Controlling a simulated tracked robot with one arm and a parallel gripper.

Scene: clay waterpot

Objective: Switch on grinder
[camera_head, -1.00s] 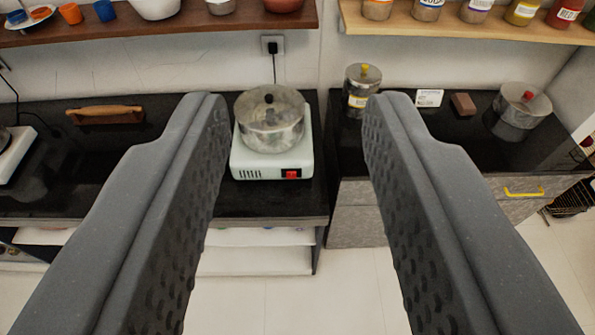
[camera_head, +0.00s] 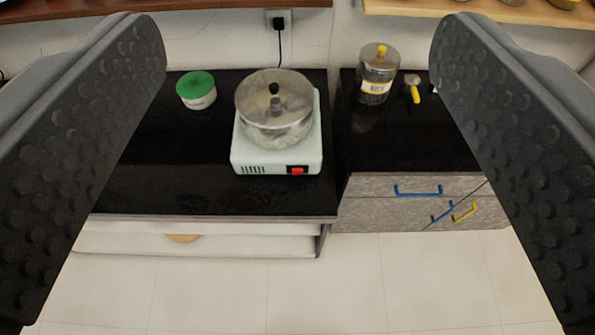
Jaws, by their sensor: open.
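The grinder (camera_head: 245,158) is a pale white-green box with a steel lidded bowl (camera_head: 275,112) on top. It stands on the black counter in the middle of the view. Its red switch (camera_head: 297,170) is on the front face, low and right of the vents. I cannot tell the switch's position. My gripper (camera_head: 298,55) is wide open and empty, with one dark grey finger at each side of the picture. The grinder shows between the fingers, and neither finger appears to touch it.
A green-lidded tub (camera_head: 196,91) stands left of the grinder. A steel jar with a yellow knob (camera_head: 378,74) stands right of it, across a gap between counters. A plug (camera_head: 279,21) with a cord is on the wall behind.

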